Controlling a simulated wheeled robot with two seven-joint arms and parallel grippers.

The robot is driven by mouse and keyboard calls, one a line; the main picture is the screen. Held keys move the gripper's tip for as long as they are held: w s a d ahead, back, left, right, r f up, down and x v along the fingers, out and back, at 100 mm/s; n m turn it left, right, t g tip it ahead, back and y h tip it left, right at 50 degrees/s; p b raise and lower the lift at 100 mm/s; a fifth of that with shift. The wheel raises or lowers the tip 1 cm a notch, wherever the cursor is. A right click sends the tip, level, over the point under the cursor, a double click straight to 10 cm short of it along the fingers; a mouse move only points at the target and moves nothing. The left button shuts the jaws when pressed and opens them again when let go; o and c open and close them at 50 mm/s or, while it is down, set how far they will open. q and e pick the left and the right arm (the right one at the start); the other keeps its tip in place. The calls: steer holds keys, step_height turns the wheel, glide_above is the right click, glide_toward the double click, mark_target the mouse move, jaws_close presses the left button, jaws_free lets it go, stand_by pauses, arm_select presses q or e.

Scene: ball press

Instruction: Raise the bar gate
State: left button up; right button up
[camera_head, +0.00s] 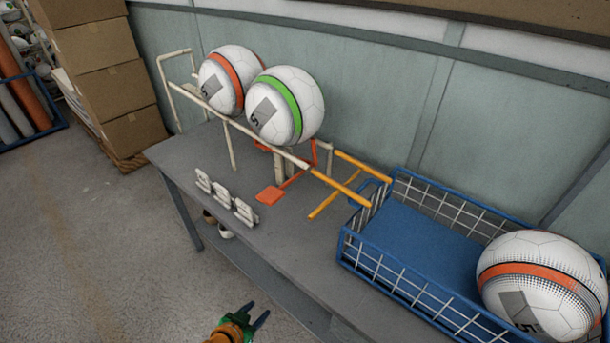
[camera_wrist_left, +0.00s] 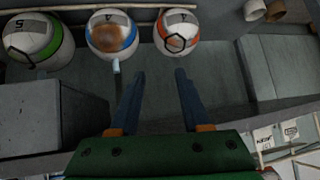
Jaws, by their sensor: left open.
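The white pipe rack (camera_head: 232,150) stands on the grey table, holding an orange-striped ball (camera_head: 232,78) and a green-striped ball (camera_head: 286,106). A red bar piece (camera_head: 314,155), probably the bar gate, is at the rack's right end, by the lower ball. A red flat paddle (camera_head: 270,195) sits low in front of it. Yellow rails (camera_head: 340,188) lead from there to the blue basket. My left gripper (camera_head: 257,318) is open and empty in front of the table, well away from the red parts. Its fingers also show apart in the left wrist view (camera_wrist_left: 158,88). My right gripper is out of view.
The blue wire basket (camera_head: 372,262) holds a large orange-striped ball (camera_head: 540,285). White block-like pieces (camera_head: 222,195) stand near the table's front edge. The left wrist view shows green-, blue- (camera_wrist_left: 112,36) and orange-marked balls. Cardboard boxes (camera_head: 105,70) are back left; the left floor is clear.

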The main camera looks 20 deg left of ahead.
arm_select(q)
steer(key=w+d+r+m+t+h+p, duration=0.15)
steer(key=w+r, duration=0.25)
steer(key=r, duration=0.7)
steer(key=w+d+r+t+h+p, duration=0.2)
steer(key=w+r+t+p, duration=0.1)
steer(key=r, duration=0.9)
steer(key=w+d+r+m+t+h+p, duration=0.1)
steer(key=w+d+r+t+h+p, duration=0.2)
steer(key=r, duration=0.8)
steer(key=a+x, duration=0.1)
steer(key=x, duration=0.6)
steer(key=shift+w+f+y+b, duration=0.35)
steer(key=shift+w+b, duration=0.05)
steer(key=shift+w, duration=0.15)
steer(key=shift+s+a, duration=0.1)
steer(key=shift+s, duration=0.05)
steer(key=shift+c, duration=0.4)
jaws_close()
steer(key=shift+o, duration=0.4)
jaws_free()
